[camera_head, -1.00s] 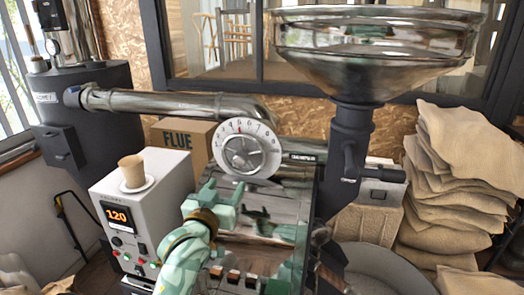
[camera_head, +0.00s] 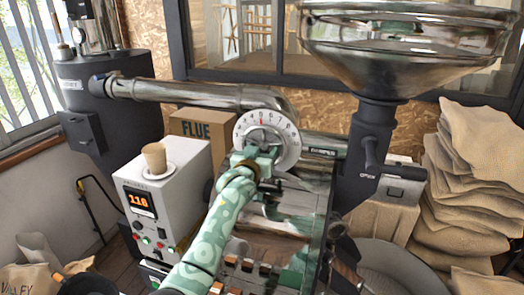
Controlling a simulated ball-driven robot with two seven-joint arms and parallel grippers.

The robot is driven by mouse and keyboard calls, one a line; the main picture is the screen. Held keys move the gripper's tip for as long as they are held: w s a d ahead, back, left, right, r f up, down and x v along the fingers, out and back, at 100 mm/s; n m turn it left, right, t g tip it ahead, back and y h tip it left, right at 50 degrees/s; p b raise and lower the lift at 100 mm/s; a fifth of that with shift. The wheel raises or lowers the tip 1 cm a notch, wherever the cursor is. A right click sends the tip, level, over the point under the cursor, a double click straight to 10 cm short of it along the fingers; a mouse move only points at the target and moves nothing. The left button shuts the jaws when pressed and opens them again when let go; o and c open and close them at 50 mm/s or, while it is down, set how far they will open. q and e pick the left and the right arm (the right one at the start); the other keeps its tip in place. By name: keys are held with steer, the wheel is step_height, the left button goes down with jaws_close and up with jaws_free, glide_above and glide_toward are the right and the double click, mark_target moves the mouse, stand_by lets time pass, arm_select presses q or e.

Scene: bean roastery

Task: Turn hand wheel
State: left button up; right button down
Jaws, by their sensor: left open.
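The hand wheel (camera_head: 287,135) is a pale round dial with numbers around its rim, mounted upright at the end of the steel flue pipe (camera_head: 190,95). My left gripper (camera_head: 257,156), pale green, is open in front of the wheel's lower middle and covers part of its hub and lower face. I cannot tell whether the fingers touch the wheel or stand just short of it. My right gripper is not in view.
A white control box (camera_head: 148,197) reading 116 carries a cup (camera_head: 155,158) on a saucer. A cardboard FLUE box (camera_head: 195,127) stands behind. A large steel hopper (camera_head: 400,50) is at upper right, with stacked sacks (camera_head: 470,170) at far right.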

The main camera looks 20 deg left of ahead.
arm_select(q)
steer(key=shift+w, duration=0.2)
steer(key=shift+s, duration=0.1)
jaws_close()
steer(key=m+p, duration=0.1)
steer(key=m, duration=0.2)
steer(key=shift+r, duration=0.1)
steer(key=m+p, duration=0.1)
steer(key=m, duration=0.3)
steer(key=shift+a+m, duration=0.1)
steer(key=shift+m, duration=0.2)
steer(key=m, duration=0.5)
steer(key=m+p, duration=0.1)
steer(key=m, duration=0.4)
steer(key=shift+m, duration=0.3)
